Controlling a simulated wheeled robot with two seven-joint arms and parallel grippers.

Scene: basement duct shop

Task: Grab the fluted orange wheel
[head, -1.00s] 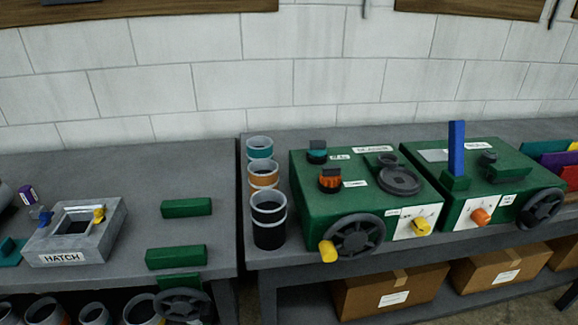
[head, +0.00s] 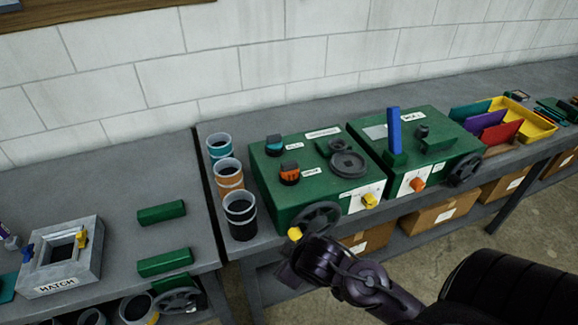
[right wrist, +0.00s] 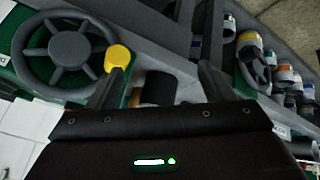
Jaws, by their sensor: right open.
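The fluted orange wheel (head: 289,172) is an orange ribbed knob with a dark cap on top of the left green box (head: 301,206), in front of a teal knob (head: 274,146). I cannot make it out in the right wrist view. My right gripper (head: 288,274) is low in front of that box, below the dark spoked handwheel (head: 321,219), apart from the orange wheel. In the right wrist view my right gripper (right wrist: 158,85) is open with nothing between its fingers. The handwheel's yellow handle (right wrist: 118,56) is close to one finger there. My left gripper is not in view.
Another orange knob (head: 418,184) and a yellow knob (head: 370,201) are on the front panels. A second green box (head: 444,144) with an upright blue lever (head: 394,131) stands to the right. Several ringed cups, including a black one (head: 241,217), line the left side.

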